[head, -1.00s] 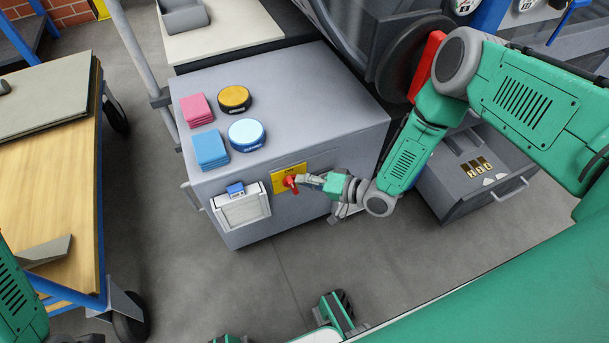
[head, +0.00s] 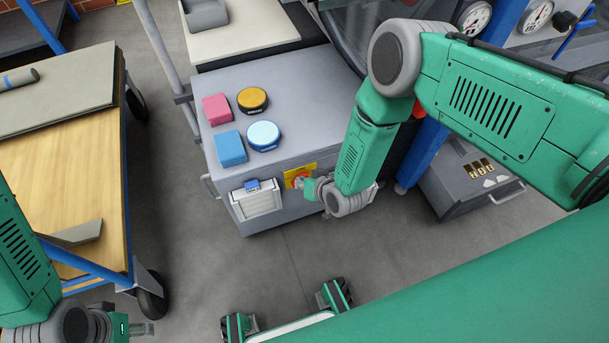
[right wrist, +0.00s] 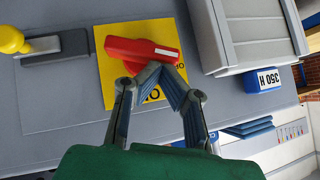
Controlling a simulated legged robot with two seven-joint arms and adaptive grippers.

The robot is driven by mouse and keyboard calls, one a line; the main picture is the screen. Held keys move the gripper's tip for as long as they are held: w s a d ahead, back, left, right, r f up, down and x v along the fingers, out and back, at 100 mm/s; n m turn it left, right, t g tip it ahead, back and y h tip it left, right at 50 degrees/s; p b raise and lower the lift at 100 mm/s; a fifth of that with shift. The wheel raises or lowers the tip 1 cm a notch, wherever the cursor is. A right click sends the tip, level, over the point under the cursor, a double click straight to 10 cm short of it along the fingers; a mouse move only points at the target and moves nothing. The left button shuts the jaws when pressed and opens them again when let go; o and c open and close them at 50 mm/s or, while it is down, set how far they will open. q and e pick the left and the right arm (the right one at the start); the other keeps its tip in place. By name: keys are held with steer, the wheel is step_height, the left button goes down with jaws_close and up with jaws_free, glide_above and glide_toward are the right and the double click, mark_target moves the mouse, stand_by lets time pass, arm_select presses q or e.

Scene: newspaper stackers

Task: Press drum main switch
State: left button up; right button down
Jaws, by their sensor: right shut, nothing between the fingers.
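The drum main switch is a red rotary handle (right wrist: 140,51) on a yellow plate (right wrist: 112,92), on the front of a grey cabinet (head: 300,98). In the head view the yellow plate (head: 309,168) shows, with the handle partly covered by my right gripper (head: 302,183). In the right wrist view my right gripper (right wrist: 161,70) is shut and empty, its fingertips at the handle's lower edge; I cannot tell whether they touch it. The handle's white mark points right in that view. My left gripper (head: 146,328) is low at the left, away from the cabinet, its jaw state unclear.
Pink (head: 216,109) and blue (head: 230,148) stacks and orange (head: 252,100) and light blue (head: 263,135) round tins stand on the cabinet. A white-fronted holder (head: 257,202) sits left of the switch. A wooden trolley (head: 75,165) stands left.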

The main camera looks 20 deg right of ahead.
arm_select(q)
steer(key=shift+a+r, duration=0.1)
steer(key=shift+a, duration=0.35)
arm_select(e)
steer(key=shift+a+f+n+h, duration=0.25)
steer(key=shift+a+n+h, duration=0.05)
steer(key=shift+a+h, duration=0.3)
steer(key=shift+s+a+f, duration=0.1)
steer(key=shift+s+a, duration=0.05)
